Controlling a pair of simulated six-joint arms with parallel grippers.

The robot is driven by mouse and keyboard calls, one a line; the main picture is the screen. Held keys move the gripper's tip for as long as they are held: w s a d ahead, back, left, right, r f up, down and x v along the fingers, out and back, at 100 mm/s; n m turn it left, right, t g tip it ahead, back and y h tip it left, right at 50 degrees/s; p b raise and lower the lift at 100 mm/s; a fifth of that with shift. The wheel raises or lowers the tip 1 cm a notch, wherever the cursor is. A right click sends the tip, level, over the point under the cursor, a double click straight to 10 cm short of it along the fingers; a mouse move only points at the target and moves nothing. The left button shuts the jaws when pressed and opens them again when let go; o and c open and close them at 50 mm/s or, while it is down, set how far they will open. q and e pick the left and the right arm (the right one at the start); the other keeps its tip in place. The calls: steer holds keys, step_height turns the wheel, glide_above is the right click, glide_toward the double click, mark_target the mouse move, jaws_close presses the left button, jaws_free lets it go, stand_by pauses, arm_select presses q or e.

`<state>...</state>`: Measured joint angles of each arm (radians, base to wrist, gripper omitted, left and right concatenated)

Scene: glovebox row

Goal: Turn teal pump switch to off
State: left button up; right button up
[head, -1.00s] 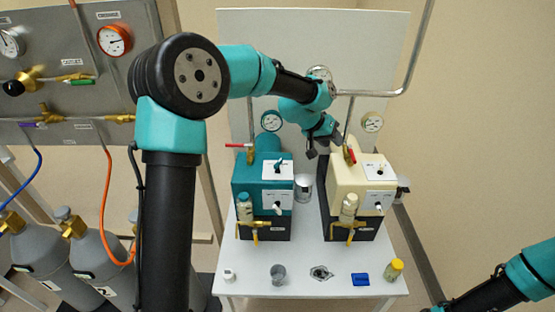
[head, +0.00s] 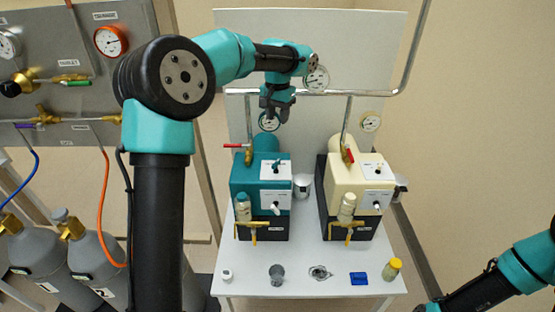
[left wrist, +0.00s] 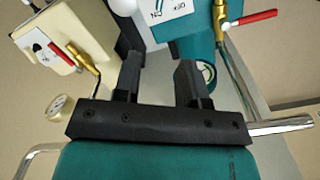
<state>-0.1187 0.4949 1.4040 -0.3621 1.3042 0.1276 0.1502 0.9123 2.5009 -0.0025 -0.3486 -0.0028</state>
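The teal pump (head: 243,172) stands on the left of the white table. On its top is a white switch plate (head: 268,174) with a small dark switch (head: 276,163); I cannot tell its setting in the head view. In the left wrist view part of the plate (left wrist: 172,10), lettered ON and OFF, shows at the top edge. My left gripper (head: 272,116) hovers above and behind the pump, in front of its gauge, touching nothing. Its two black fingers (left wrist: 160,72) are apart and empty. My right gripper is out of view; only its arm shows at lower right.
A red-handled valve (head: 246,150) rises behind the teal pump. A bent pipe (head: 370,93) crosses behind. Small items line the table's front edge.

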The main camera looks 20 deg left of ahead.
mark_target(278, 161)
arm_select(q)
step_height(278, 161, down, 17)
steer(key=shift+f, duration=0.2)
stand_by(0.5)
jaws_close()
stand_by(0.3)
